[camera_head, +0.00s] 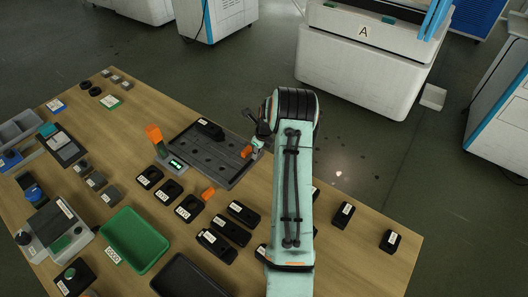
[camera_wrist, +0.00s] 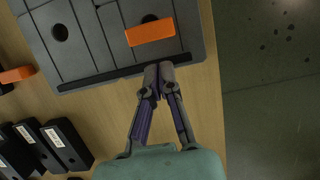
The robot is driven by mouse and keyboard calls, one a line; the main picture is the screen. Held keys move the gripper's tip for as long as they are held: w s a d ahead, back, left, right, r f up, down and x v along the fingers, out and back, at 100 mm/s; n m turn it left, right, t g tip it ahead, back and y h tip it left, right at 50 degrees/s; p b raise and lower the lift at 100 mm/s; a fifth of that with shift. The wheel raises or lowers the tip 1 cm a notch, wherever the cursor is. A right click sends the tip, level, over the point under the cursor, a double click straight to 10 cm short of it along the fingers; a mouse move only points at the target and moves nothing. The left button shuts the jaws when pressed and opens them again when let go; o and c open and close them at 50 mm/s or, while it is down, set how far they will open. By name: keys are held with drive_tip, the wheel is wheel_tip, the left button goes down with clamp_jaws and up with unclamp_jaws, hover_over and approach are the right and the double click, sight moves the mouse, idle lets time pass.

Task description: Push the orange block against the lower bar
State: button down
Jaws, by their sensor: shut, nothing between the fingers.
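The orange block (camera_wrist: 150,33) lies on the dark grey plate (camera_wrist: 100,28), over part of a round hole. In the head view the block (camera_head: 246,151) shows near the plate's right corner. A black bar (camera_wrist: 115,76) runs along the plate edge nearest my gripper; I take it for the lower bar. A strip of bare plate separates block and bar. My gripper (camera_wrist: 158,68) is shut and empty, its tips at the bar. In the wrist view the tips appear apart from the block. In the head view my arm partly hides my gripper (camera_head: 254,150).
A second orange piece (camera_head: 208,193) lies off the plate among labelled black blocks (camera_head: 238,212). A tall orange piece (camera_head: 154,134) stands left of the plate, near a small lit display (camera_head: 175,165). A green tray (camera_head: 133,240) is at front left. Bare wood borders the plate.

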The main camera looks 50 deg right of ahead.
sight(234, 147)
drive_tip(key=shift+w, duration=0.7)
drive_tip(key=w, duration=0.8)
drive_tip(key=shift+s, duration=0.1)
